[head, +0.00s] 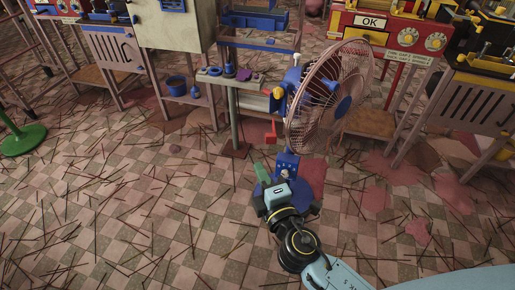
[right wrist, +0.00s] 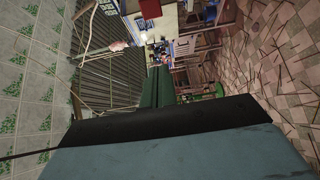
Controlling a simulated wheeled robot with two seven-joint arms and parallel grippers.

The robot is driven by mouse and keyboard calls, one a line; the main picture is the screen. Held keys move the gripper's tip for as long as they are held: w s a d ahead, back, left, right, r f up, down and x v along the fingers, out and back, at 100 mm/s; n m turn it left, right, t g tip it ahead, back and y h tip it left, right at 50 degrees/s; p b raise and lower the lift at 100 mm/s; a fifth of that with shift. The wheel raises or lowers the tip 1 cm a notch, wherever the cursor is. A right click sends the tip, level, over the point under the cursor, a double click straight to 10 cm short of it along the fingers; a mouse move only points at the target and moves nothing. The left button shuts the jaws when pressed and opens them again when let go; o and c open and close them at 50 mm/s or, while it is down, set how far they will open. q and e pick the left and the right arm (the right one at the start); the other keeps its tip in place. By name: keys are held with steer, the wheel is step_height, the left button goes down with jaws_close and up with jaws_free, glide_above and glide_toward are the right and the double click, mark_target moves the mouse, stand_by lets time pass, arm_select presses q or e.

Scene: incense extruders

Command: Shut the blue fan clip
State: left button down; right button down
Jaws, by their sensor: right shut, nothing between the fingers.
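A standing fan (head: 328,95) with a pale wire cage and a blue hub is right of centre in the head view. Blue parts (head: 292,78) show at the back of its head, and a small blue control box (head: 287,165) sits low on its stand above a round blue base (head: 309,177). I cannot tell which blue part is the clip. My right gripper (head: 262,172), with green fingers, is shut and empty, just left of the control box in the picture. The green fingers also show in the right wrist view (right wrist: 158,87). My left gripper is not in view.
A narrow table (head: 233,82) with small blue and purple items stands left of the fan. A red machine (head: 385,32) marked OK is behind it at right. A green round base (head: 20,140) is at far left. Thin sticks litter the open tiled floor.

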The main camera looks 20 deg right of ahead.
mark_target(274, 132)
steer(key=w, duration=1.1)
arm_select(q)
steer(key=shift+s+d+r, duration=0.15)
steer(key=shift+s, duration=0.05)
arm_select(e)
steer(key=shift+s+d+f, duration=0.1)
steer(key=shift+s+d, duration=0.45)
steer(key=shift+d, duration=0.3)
steer(key=shift+s+d, duration=0.5)
steer(key=shift+d, duration=0.3)
steer(key=shift+d, duration=0.1)
